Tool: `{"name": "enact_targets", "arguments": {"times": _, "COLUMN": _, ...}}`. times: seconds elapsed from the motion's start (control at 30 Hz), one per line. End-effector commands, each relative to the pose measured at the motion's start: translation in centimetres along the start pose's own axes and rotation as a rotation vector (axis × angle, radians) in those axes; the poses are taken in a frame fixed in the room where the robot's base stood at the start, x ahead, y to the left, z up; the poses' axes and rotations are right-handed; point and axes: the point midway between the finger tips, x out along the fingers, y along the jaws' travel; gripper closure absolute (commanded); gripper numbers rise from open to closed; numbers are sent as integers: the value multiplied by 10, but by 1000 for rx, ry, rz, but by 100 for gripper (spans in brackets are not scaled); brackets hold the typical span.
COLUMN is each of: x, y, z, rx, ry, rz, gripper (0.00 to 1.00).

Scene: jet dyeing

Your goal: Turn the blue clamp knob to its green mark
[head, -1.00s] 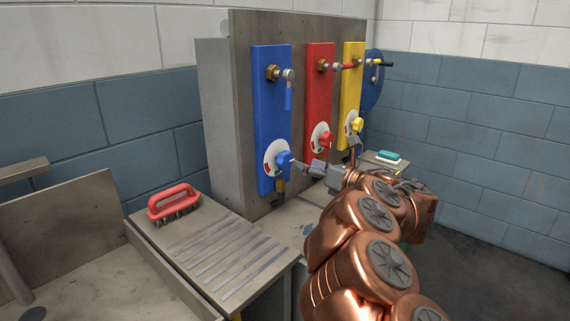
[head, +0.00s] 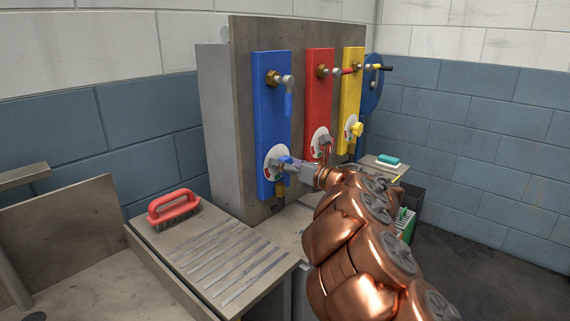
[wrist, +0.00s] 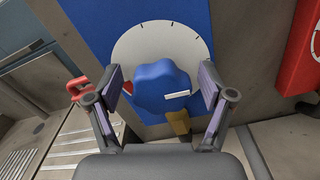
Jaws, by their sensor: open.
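The blue clamp knob (wrist: 162,86) is lobed and sits on a white dial (wrist: 138,42) on the blue panel (head: 270,115). A white pointer line (wrist: 177,95) on the knob points to the right in the wrist view. A red mark (wrist: 127,88) shows at the dial's left, partly behind a finger. I cannot make out a green mark in the wrist view. My gripper (wrist: 162,92) is open, with one finger on each side of the knob; I cannot tell whether either touches it. In the head view my gripper (head: 291,168) partly covers the knob.
A red panel (head: 320,100) and a yellow panel (head: 350,85) with similar knobs stand close to the right. A blue-handled valve (head: 287,88) is above the dial. A red-handled brush (head: 173,208) lies on the slotted bench (head: 225,250) at lower left.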

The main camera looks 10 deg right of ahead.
Motion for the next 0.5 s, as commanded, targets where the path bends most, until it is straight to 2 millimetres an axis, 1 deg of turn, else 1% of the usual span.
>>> {"name": "enact_targets", "arguments": {"times": 0.03, "x": 0, "y": 0, "z": 0, "rx": 0, "ry": 0, "rz": 0, "gripper": 20}}
{"name": "enact_targets", "arguments": {"times": 0.07, "x": 0, "y": 0, "z": 0, "rx": 0, "ry": 0, "rz": 0, "gripper": 23}}
{"name": "enact_targets", "arguments": {"times": 0.5, "x": 0, "y": 0, "z": 0, "rx": 0, "ry": 0, "rz": -1, "gripper": 69}}
